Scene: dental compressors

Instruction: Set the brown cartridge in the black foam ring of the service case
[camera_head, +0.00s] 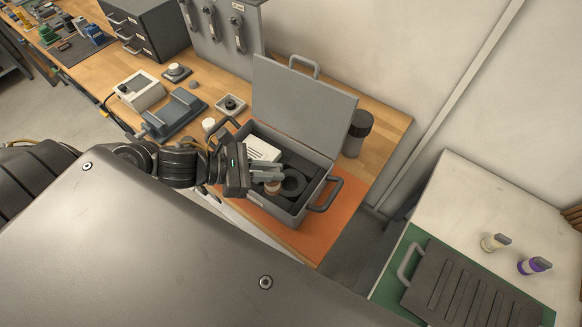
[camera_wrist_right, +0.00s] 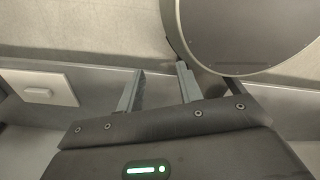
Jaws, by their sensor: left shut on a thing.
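The grey service case (camera_head: 257,198) stands open on the bench, its lid (camera_head: 305,105) tipped back. The black foam ring (camera_head: 293,182) shows inside, in the right part of the case. My left gripper (camera_head: 280,172) reaches over the case from the left, shut on the brown cartridge (camera_head: 272,188). The cartridge shows as a small tan-brown piece under the fingers, just left of the ring; its lower end is hard to see, and I cannot tell whether it touches the foam. My right gripper (camera_wrist_right: 160,88) is open and empty in the right wrist view.
A white card or box (camera_head: 262,149) sits in the case's back left. A dark-lidded canister (camera_head: 357,133) stands right of the lid. The case rests on an orange mat (camera_head: 318,238). A side table (camera_head: 480,200) at right holds two small bottles and a dark ribbed panel.

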